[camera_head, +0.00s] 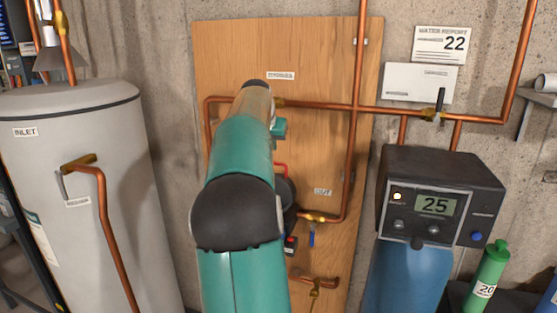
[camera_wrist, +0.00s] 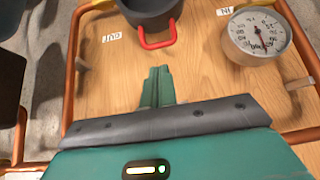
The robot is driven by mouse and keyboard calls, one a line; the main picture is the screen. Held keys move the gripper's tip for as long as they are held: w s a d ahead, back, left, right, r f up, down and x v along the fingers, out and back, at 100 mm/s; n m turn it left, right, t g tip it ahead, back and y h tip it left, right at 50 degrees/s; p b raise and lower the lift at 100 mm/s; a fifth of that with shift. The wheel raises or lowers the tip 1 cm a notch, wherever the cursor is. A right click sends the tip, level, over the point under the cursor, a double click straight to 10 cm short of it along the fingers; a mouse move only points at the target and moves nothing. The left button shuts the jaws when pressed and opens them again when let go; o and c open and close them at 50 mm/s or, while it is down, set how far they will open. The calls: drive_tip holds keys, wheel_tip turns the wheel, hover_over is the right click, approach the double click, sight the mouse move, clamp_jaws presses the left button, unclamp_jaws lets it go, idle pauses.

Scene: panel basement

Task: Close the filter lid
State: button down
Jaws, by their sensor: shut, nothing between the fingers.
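The filter is a dark grey round housing with a red handle. In the wrist view the housing (camera_wrist: 150,10) is cut off by the top edge, and its red handle (camera_wrist: 157,40) points toward my gripper. In the head view the housing (camera_head: 287,192) and red handle (camera_head: 282,168) show partly behind my arm. I cannot tell the lid from the housing or how far it is open. My green gripper (camera_wrist: 159,72) is shut and empty, just short of the handle and apart from it in the wrist view. The arm hides it in the head view.
A round gauge (camera_wrist: 257,35) sits right of the filter in the wrist view. Copper pipes (camera_head: 350,160) frame the wooden board (camera_head: 230,55). A grey tank (camera_head: 75,150) stands left, and a control box (camera_head: 440,200) on a blue tank (camera_head: 405,275) stands right.

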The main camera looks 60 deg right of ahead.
drive_tip(key=x, duration=0.3)
drive_tip(key=d+x, duration=0.1)
drive_tip(key=x, duration=0.3)
drive_tip(key=s+x, duration=0.1)
drive_tip(key=x, duration=0.2)
drive_tip(key=shift+s+d+r, duration=0.1)
drive_tip(key=shift+d, duration=0.25)
drive_tip(key=shift+a+h, duration=0.1)
drive_tip(key=shift+h, duration=0.2)
